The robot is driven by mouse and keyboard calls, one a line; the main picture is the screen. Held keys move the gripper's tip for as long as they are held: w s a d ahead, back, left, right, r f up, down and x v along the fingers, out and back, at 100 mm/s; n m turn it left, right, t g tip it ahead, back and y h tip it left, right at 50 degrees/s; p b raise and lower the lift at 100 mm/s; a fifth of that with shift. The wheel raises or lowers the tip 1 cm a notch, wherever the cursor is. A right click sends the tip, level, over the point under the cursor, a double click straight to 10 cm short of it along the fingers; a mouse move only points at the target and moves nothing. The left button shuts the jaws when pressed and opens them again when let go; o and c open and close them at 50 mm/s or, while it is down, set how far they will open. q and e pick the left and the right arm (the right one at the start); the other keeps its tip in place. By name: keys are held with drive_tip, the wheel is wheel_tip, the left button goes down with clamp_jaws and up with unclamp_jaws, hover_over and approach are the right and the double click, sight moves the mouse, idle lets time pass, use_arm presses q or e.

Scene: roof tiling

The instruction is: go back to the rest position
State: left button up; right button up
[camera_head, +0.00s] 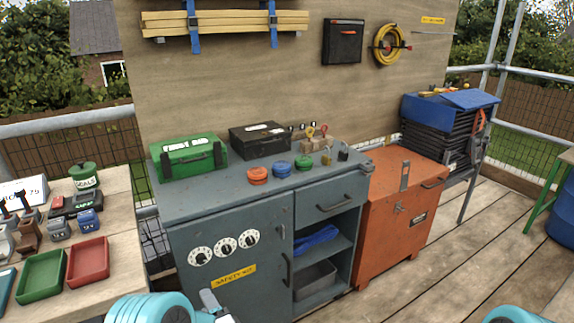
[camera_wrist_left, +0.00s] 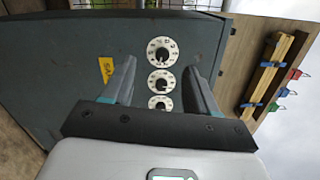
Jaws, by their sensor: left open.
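My left gripper (camera_head: 214,304) shows at the bottom of the head view, beside the teal part of my left arm, in front of the grey cabinet (camera_head: 190,225). In the left wrist view the same gripper (camera_wrist_left: 160,72) has its two fingers apart with nothing between them. Beyond the fingers is the cabinet's front with three white dials (camera_wrist_left: 161,82), which also show in the head view (camera_head: 225,246). A teal part of my right arm shows at the bottom right edge of the head view; its gripper is out of view.
On the cabinet top are a green case (camera_head: 188,157), a black case (camera_head: 262,139) and small coloured items. An orange chest (camera_head: 400,210) stands to its right. A wooden table (camera_head: 115,270) at left holds green (camera_head: 41,276) and red (camera_head: 88,261) trays. The plank floor at right is largely clear.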

use_arm(q)
drive_tip(key=s+a+f+g+h, duration=0.2)
drive_tip(key=s+a+f+h, duration=0.2)
drive_tip(key=f, duration=0.4)
drive_tip(key=s+d+f+n+g+h, duration=0.3)
drive_tip(key=s+d+f+n+h, duration=0.15)
drive_tip(key=s, duration=0.25)
drive_tip(key=s+d+f+n+g+h, duration=0.35)
drive_tip(key=s+d+f, duration=0.2)
drive_tip(key=s, duration=0.25)
drive_tip(key=s+d+n+g+h, duration=0.3)
drive_tip(key=s+d+n+g, duration=0.15)
drive_tip(key=s, duration=0.45)
wheel_tip(320, 180, up, 14)
drive_tip(key=n+p, duration=0.1)
drive_tip(key=p, duration=1.3)
drive_tip(key=shift+s+r+n, duration=0.15)
drive_tip(key=shift+s+n, duration=0.1)
drive_tip(key=shift+n, duration=0.1)
drive_tip(key=shift+w+a, duration=0.1)
